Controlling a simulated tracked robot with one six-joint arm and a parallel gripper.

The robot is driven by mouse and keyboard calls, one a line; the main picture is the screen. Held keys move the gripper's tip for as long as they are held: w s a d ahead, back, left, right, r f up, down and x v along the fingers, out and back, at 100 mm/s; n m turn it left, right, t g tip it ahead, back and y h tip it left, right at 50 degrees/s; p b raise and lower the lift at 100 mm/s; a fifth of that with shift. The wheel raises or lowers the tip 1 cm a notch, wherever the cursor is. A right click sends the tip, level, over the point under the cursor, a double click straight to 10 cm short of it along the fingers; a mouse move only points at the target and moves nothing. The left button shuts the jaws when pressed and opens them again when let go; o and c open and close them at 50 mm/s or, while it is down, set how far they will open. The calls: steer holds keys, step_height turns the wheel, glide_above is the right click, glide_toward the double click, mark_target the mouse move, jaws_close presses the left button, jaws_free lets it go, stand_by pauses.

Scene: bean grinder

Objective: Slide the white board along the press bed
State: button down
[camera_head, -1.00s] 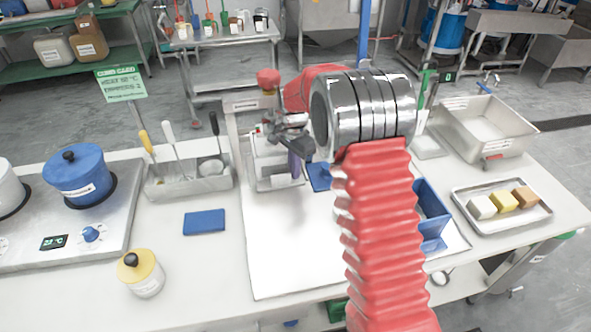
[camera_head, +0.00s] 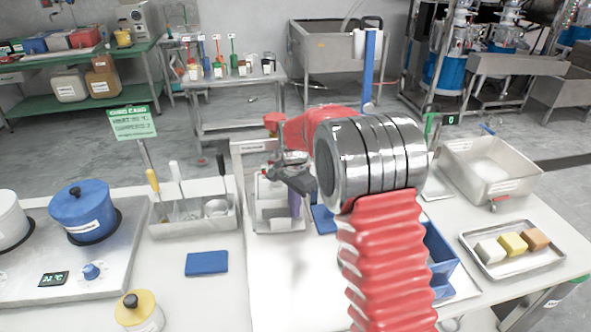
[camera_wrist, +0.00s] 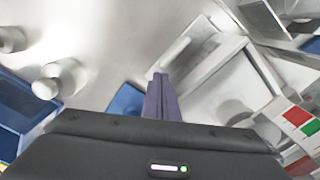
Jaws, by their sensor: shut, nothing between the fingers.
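The press bed (camera_head: 278,222) is a pale framed station on the worktop, left of my arm in the head view. Its pale frame also shows right of my fingers in the wrist view (camera_wrist: 240,62). I cannot single out the white board with certainty; a pale slab (camera_wrist: 178,52) lies just beyond my fingertips in the wrist view and may be it. My gripper (camera_wrist: 159,77) has its purple fingers shut together, with nothing between them. In the head view its fingers (camera_head: 295,205) hang at the bed's right side. I cannot tell whether they touch anything.
A blue bin (camera_head: 441,262) stands right of my arm. A metal tray with several blocks (camera_head: 500,263) and a steel basin (camera_head: 490,190) are farther right. A utensil holder (camera_head: 195,224) stands left of the bed. A blue pad (camera_head: 207,263) lies front left, with clear worktop around it.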

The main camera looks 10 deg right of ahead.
step_height(320, 180, up, 17)
stand_by(0.5)
steer(key=shift+r, duration=0.1)
